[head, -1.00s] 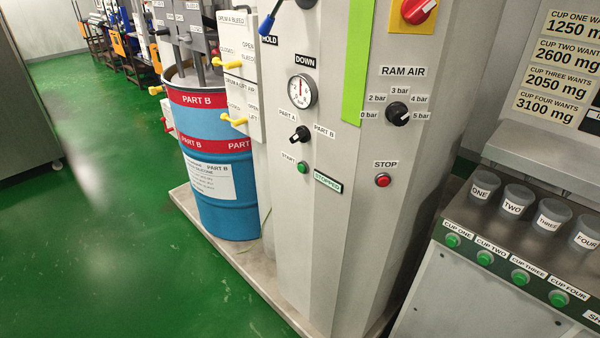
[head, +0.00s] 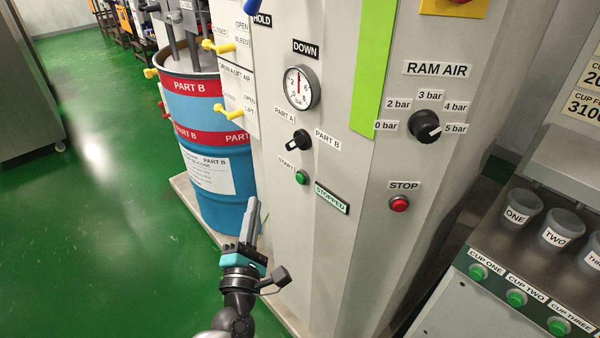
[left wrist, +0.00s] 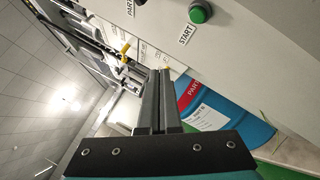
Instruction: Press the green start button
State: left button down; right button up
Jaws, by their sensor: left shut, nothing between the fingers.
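The green start button (head: 301,177) sits on the grey cabinet front beside its START label, left of the STOPPED sign (head: 331,199). It also shows at the top of the left wrist view (left wrist: 200,12). My left gripper (head: 254,205) is shut and empty. In the head view it is below and left of the button, with its fingers pointing up in front of the blue drum. In the left wrist view the shut fingers (left wrist: 159,75) are apart from the button. My right gripper is not in view.
A red STOP button (head: 399,204) is to the right on the same cabinet. A selector knob (head: 300,140) and a gauge (head: 301,87) are above the start button. The blue drum (head: 222,180) stands on the left. The cup bench (head: 520,270) is at the right.

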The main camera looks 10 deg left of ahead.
aim_at(300, 178)
pick_arm(q)
jog(key=w+d+b, duration=0.2)
jog(key=w+d, duration=0.3)
jog(key=w, duration=0.1)
jog(key=shift+w+d, duration=0.25)
jog(key=shift+w, duration=0.15)
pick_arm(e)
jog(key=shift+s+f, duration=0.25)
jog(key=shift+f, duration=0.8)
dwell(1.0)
pick_arm(q)
jog(key=shift+w+d, duration=0.25)
jog(key=shift+w, duration=0.1)
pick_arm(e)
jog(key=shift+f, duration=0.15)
pick_arm(q)
jog(key=shift+w+d+b, duration=0.25)
jog(key=shift+w+b, duration=0.05)
jog(key=shift+b, duration=0.05)
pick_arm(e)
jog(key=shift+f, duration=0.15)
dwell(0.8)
pick_arm(q)
jog(key=shift+s, duration=0.1)
jog(key=shift+s+a+p, duration=0.3)
jog(key=shift+s+a, duration=0.2)
jog(key=shift+s, duration=0.1)
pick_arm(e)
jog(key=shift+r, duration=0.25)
